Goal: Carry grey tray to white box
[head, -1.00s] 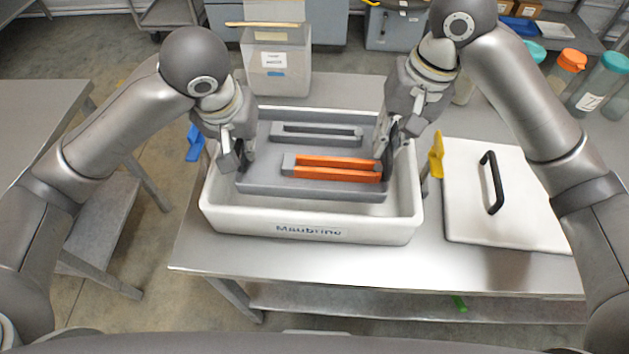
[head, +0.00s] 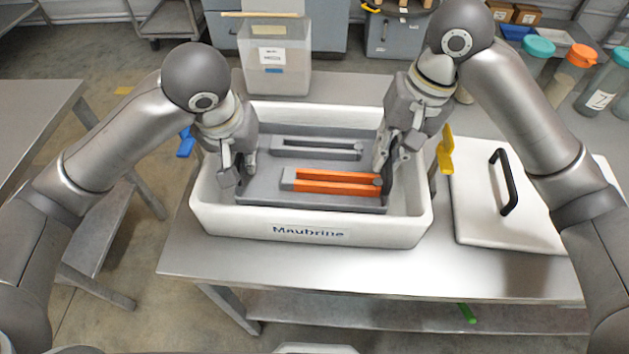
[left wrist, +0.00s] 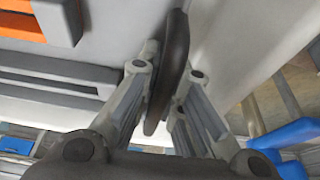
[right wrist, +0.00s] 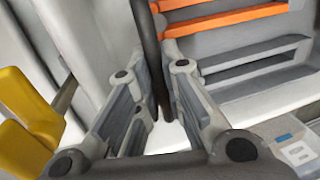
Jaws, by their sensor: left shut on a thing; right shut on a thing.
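The grey tray (head: 262,193) is inside the white box (head: 309,233), within its walls. Whether it touches the box floor I cannot tell. An orange slotted piece (head: 335,183) and a grey slotted piece (head: 315,148) lie in the tray. My left gripper (head: 238,172) is shut on the tray's left end; in the left wrist view its fingers (left wrist: 167,90) pinch a dark handle. My right gripper (head: 385,165) is shut on the tray's right end; in the right wrist view its fingers (right wrist: 155,85) close on a dark upright handle.
A white lid (head: 480,205) with a black handle lies right of the box. Yellow (head: 446,150) and blue (head: 186,143) clips stick out at the box's sides. A clear labelled container (head: 275,62) stands behind. Jars with orange and teal caps (head: 578,62) stand at the back right.

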